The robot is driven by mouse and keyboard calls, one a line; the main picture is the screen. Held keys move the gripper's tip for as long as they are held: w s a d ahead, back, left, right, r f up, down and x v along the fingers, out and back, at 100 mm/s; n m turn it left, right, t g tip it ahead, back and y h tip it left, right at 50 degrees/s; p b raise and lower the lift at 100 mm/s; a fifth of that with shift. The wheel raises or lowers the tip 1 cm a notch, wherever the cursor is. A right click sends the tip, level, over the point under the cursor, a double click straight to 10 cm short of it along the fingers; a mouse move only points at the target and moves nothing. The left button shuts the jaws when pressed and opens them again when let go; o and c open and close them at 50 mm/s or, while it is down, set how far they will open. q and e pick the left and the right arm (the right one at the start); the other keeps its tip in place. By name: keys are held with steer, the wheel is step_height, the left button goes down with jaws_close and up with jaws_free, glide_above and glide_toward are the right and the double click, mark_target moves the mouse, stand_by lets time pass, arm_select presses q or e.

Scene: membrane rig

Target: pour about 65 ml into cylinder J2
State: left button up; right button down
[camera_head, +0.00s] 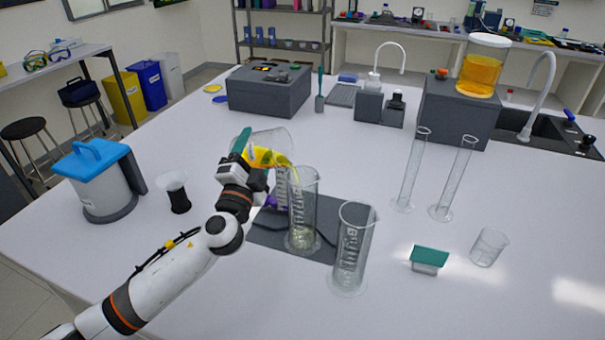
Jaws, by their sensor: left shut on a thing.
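My left gripper (243,163) is shut on a clear beaker (270,140) holding yellow liquid. The beaker is tilted to the right, its lip above a tall clear graduated cylinder (302,215) on a dark mat (268,236). A yellow stream shows at the lip, and a little pale yellow liquid lies low in that cylinder. A second, empty-looking graduated cylinder (350,250) stands to the right, near the mat's front right corner. I cannot read which one is J2. My right gripper is not in view.
Two slim cylinders (411,175) (451,182) stand to the right. A small beaker (488,247) and a green-topped block (429,258) are at the front right. A blue-lidded container (98,182) and a black-based cup (176,192) stand left. A jar of amber liquid (482,72) sits on a grey box behind.

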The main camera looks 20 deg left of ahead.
arm_select(q)
steer(key=shift+d+r+m, duration=0.1)
steer(key=shift+r+m, duration=0.15)
steer(key=shift+m, duration=0.15)
stand_by(0.6)
steer(key=shift+d+r+m+h+p, duration=0.5)
steer(key=shift+d+m+p, duration=0.15)
steer(key=shift+m, duration=0.15)
stand_by(1.0)
steer(key=shift+f, duration=0.15)
steer(key=f+n+b, duration=0.1)
steer(key=a+f+n+y+b, duration=0.1)
steer(key=n+b, duration=0.1)
steer(key=shift+a+f+n, duration=0.2)
steer(key=shift+f+n, duration=0.1)
steer(key=shift+a+r+n+y, duration=0.1)
steer(key=shift+r+n+y, duration=0.05)
steer(key=shift+n+y, duration=0.2)
steer(key=shift+f+n+g+y+b, duration=0.4)
steer(key=shift+f+n+b, duration=0.35)
steer(key=shift+n, duration=0.3)
steer(key=shift+r+n+p, duration=0.3)
steer(key=shift+r, duration=0.05)
steer(key=shift+n, duration=0.4)
steer(key=shift+n+y, duration=0.3)
steer(key=shift+y, duration=0.05)
